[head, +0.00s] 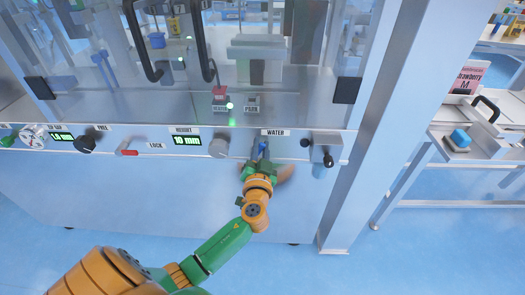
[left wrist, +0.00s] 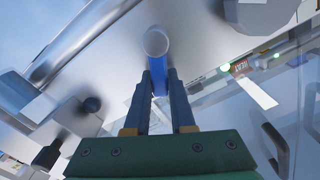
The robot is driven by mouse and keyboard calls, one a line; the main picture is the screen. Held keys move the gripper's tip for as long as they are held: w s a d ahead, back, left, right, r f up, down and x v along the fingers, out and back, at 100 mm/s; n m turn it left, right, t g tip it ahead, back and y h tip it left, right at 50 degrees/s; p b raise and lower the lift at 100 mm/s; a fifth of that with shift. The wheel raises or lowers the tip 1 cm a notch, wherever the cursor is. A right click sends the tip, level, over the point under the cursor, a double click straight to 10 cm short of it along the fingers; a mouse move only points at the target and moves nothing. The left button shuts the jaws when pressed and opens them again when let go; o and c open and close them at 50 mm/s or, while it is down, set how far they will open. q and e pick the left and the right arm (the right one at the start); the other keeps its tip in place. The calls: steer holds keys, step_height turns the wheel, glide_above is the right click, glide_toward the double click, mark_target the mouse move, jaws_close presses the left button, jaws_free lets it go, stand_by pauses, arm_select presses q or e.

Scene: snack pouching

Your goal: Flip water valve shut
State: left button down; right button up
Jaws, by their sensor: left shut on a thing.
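The water valve's blue lever (head: 263,147) shows under the WATER label (head: 275,132) on the machine's front panel. In the left wrist view the blue lever (left wrist: 157,62) runs from a round grey pivot (left wrist: 154,41) down between my fingers. My left gripper (head: 261,161) is shut on the lever; its dark fingers sit on either side of it in the left wrist view (left wrist: 159,82). The gripper hides most of the valve in the head view. My right gripper is not in view.
A grey knob (head: 219,148) is left of the valve, and a grey block with black knobs (head: 323,151) is close on its right. A red-tipped LOCK lever (head: 127,151) is further left. A tray with a blue item (head: 460,138) stands at the right.

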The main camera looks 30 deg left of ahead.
arm_select(q)
steer(key=n+b, duration=0.1)
steer(key=a+n+b, duration=0.1)
steer(key=n, duration=0.1)
steer(key=shift+s, duration=0.3)
steer(key=shift+s+a+r+n+b, duration=0.1)
steer(key=shift+s+a+n+b, duration=0.1)
steer(key=shift+n+b, duration=0.35)
steer(key=shift+s+a+r+n+b, duration=0.15)
steer(key=shift+n+b, duration=0.2)
steer(key=shift+n, duration=0.4)
steer(key=shift+w, duration=0.1)
steer(key=c, duration=0.8)
jaws_free()
steer(key=shift+o, duration=0.2)
